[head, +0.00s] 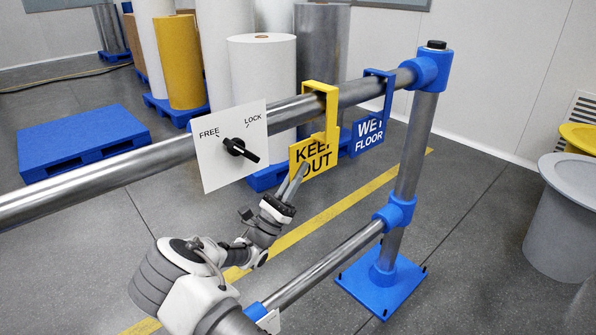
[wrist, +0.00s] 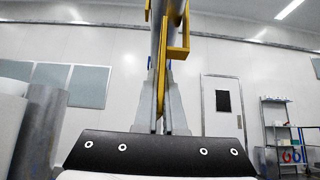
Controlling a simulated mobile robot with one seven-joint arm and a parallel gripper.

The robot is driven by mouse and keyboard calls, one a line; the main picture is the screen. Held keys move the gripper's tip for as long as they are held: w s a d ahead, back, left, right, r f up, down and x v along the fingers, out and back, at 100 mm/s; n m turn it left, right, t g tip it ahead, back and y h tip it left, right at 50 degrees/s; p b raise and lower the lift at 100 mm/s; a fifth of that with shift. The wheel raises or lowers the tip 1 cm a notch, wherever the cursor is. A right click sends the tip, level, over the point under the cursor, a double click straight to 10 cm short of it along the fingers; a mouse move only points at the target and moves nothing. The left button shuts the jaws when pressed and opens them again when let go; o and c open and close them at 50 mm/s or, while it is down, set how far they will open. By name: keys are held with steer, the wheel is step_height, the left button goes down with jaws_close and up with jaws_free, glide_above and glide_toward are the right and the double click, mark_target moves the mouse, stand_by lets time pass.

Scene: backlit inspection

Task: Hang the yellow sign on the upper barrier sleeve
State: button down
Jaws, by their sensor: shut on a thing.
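The yellow sign (head: 314,157) reads KEEP OUT, partly covered by my gripper. Its square hook arches over the upper metal bar (head: 120,163), taken as the sleeve; whether it rests there or hovers is unclear. My gripper (head: 301,174) is below the bar, shut on the sign's plate. In the wrist view, my gripper's fingers (wrist: 162,98) meet the sign's thin yellow edge (wrist: 162,70), with the bar overhead. A white panel (head: 213,166) marked FREE and LOCK stands left of the sign with a slanted black knob (head: 240,150); its setting is unclear.
A blue WET FLOOR sign (head: 368,134) hangs on the bar just right of the yellow one. The post (head: 411,150) and lower rail (head: 330,265) stand close to my arm. A blue pallet (head: 80,135) and upright rolls (head: 263,85) are behind. A grey bin (head: 560,215) is at right.

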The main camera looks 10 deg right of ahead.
steer(key=c, duration=0.9)
jaws_free()
steer(key=p+v, duration=0.1)
steer(key=v, duration=1.6)
steer(key=shift+a+f, duration=0.15)
steer(key=shift+f, duration=0.05)
steer(key=shift+s, duration=0.1)
